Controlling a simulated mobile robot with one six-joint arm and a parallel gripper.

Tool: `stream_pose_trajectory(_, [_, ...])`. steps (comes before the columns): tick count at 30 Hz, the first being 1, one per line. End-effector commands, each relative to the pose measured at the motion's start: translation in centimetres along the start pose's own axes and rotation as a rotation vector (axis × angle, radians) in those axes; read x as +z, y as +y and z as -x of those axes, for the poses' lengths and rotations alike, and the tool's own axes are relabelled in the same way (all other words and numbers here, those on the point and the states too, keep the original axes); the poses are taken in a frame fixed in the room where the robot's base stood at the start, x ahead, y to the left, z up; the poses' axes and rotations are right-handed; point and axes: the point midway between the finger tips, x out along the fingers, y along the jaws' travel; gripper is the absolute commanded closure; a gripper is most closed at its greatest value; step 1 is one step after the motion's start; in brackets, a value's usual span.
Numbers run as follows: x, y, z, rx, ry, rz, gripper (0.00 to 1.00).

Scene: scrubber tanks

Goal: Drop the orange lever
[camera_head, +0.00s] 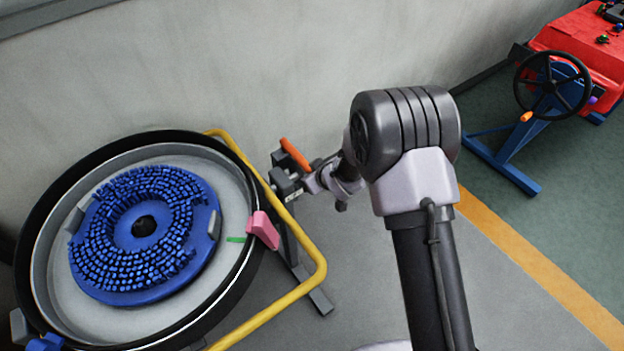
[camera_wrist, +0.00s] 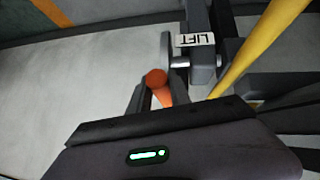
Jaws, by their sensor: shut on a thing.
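The orange lever (camera_head: 295,154) sits on a grey bracket on the right side of the round scrubber tank, tilted up to the left. In the wrist view its round orange end (camera_wrist: 156,78) and part of its shaft lie between the two dark fingers. My gripper (camera_wrist: 158,92) is shut on the lever. In the head view my gripper (camera_head: 312,176) is beside the lever, partly hidden by my own arm. A grey block with a "LIFT" label (camera_wrist: 195,40) is just above and right of the lever in the wrist view.
The tank (camera_head: 45,235) holds a blue bristled disc (camera_head: 90,250), with a pink clip (camera_head: 263,230) on its rim. A yellow tube frame (camera_head: 318,262) runs close to the lever. A red and blue machine with a black handwheel (camera_head: 552,84) stands at far right. Floor between is clear.

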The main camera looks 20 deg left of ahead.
Motion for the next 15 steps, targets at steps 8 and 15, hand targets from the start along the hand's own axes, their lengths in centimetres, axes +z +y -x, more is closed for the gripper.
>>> stream_pose_trajectory(8, [0.18,-0.06,-0.06,-0.002,-0.003,-0.001,1.00])
stream_pose_trajectory(15, [0.22,-0.08,-0.07,-0.002,-0.004,-0.001,0.55])
